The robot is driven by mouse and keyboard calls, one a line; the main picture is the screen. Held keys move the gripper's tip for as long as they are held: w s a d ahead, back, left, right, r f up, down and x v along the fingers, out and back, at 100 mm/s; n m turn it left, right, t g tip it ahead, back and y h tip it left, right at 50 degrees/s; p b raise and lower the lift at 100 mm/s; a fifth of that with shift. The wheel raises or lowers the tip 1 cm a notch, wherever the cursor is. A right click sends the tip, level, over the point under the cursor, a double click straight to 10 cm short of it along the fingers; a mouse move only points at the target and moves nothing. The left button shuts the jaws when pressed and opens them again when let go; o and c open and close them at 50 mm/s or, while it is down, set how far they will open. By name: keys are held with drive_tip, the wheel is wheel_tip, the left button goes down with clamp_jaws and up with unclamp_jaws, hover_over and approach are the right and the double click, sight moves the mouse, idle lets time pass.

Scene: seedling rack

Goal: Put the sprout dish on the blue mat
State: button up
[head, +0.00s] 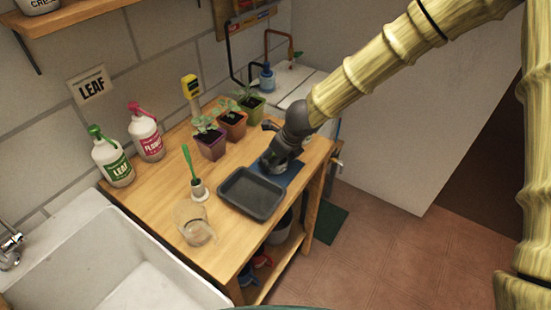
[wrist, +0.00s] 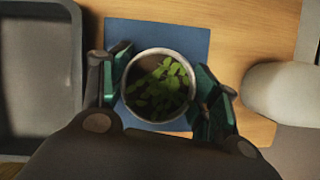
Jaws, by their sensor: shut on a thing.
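The sprout dish (wrist: 158,86) is a round, pale-rimmed dish with green leaves over dark soil, seen from above in the wrist view. My gripper (wrist: 160,90) is shut on it, with a green-padded finger on each side. The dish is over the blue mat (wrist: 182,35), which shows around it; I cannot tell whether it touches the mat. In the head view, my gripper (head: 276,162) is low over the blue mat (head: 290,176) at the table's right end and mostly hides the dish.
A dark empty tray (head: 252,193) sits just left of the mat. Several potted seedlings (head: 211,143) stand behind. The table's front edge is close to the mat.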

drive_tip(key=o, duration=1.1)
drive_tip(key=p+v, duration=0.1)
drive_tip(key=v, duration=1.1)
